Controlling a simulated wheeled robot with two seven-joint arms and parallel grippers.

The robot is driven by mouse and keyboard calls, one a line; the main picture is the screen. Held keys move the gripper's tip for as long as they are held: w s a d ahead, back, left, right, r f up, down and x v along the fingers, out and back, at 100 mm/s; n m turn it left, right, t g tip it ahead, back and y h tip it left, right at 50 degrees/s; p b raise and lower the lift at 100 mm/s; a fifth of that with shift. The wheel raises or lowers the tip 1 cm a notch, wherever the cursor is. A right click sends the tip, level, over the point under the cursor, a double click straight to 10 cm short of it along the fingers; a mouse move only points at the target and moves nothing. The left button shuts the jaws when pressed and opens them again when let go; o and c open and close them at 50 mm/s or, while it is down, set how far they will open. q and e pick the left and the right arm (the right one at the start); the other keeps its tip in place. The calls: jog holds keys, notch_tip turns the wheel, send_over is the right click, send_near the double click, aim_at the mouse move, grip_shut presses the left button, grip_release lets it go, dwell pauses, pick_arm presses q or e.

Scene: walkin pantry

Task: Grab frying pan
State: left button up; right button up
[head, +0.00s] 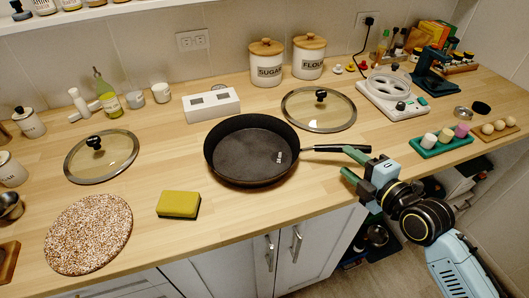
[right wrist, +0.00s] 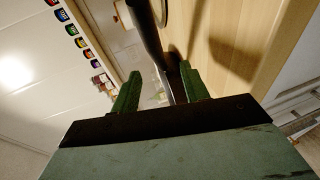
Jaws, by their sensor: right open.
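A black frying pan (head: 250,152) sits flat on the wooden counter, near the middle of the head view. Its dark handle points right, toward the counter's front edge. My right gripper (head: 353,163) is at the handle's end, with its green fingers open. In the right wrist view, the handle (right wrist: 152,40) runs down toward the gap between the open fingers (right wrist: 160,84). Whether either finger touches it I cannot tell. My left gripper is not in view.
A glass lid (head: 318,109) lies just behind the handle. A white hot plate (head: 392,95) and a green tray (head: 441,146) stand to the right. A yellow-green sponge (head: 178,204) and a speckled round mat (head: 88,234) lie left. Cabinet doors are below the counter.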

aim_at(332, 149)
jog(key=shift+x, duration=3.95)
jog(key=shift+a+r, duration=0.15)
jog(key=shift+c, duration=0.4)
grip_shut()
jog(key=shift+s, duration=0.1)
jog(key=shift+r, duration=0.25)
